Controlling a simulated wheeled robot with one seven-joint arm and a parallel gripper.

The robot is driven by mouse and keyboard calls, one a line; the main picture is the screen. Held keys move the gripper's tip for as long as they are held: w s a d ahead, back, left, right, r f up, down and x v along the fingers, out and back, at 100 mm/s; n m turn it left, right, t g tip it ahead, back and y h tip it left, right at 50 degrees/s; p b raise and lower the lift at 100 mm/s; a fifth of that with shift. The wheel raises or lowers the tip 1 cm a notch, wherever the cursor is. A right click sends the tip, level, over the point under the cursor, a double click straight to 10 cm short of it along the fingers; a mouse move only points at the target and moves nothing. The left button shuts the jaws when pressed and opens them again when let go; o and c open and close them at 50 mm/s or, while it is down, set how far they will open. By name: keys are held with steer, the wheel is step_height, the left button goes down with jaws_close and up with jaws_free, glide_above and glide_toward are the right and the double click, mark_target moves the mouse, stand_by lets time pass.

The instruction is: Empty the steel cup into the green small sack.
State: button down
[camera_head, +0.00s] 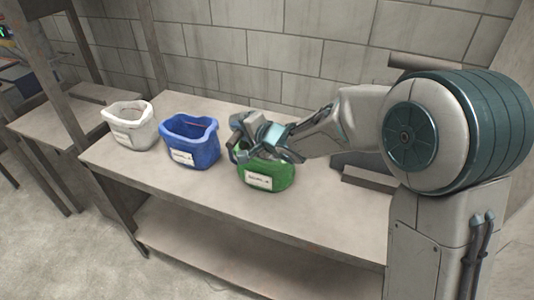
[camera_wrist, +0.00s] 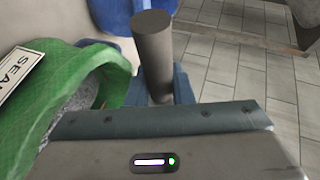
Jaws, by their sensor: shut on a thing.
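The green small sack (camera_head: 270,180) stands upright with its mouth open near the middle of the table, a white label on its front. In the wrist view the green sack (camera_wrist: 100,70) fills the left side, and grey material shows inside its mouth. My gripper (camera_head: 243,128) is over the sack's mouth. In the wrist view my gripper (camera_wrist: 160,90) is shut on a dark grey cylinder, which looks like the steel cup (camera_wrist: 153,50). Its flat closed end faces up in that picture; its opening is hidden, and I cannot see anything pouring.
A blue sack (camera_head: 192,148) and a white sack (camera_head: 131,133) stand in a row to the left on the table (camera_head: 205,205). The table front is clear. A block wall (camera_head: 290,50) is behind. A lower shelf (camera_head: 230,255) is under the table.

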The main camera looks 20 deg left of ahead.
steer(key=shift+d+f+y+b, duration=0.1)
steer(key=shift+f+y+b, duration=0.2)
steer(key=shift+b, duration=0.95)
steer(key=shift+d+r+t+y, duration=0.3)
steer(key=shift+d+r, duration=0.05)
steer(key=shift+s+d+r+m+y+b, duration=0.1)
steer(key=shift+d+r+m+y+b, duration=0.1)
steer(key=shift+d+m+y+b, duration=0.35)
steer(key=shift+d+t+y, duration=0.1)
steer(key=shift+t+y, duration=0.15)
steer(key=shift+t, duration=0.05)
steer(key=shift+d+r+m+t+y+b, duration=0.25)
steer(key=shift+r+m+t+y+b, duration=0.15)
steer(key=shift+r+y+b, duration=0.4)
steer(key=shift+f+b, duration=0.1)
steer(key=shift+b, duration=0.2)
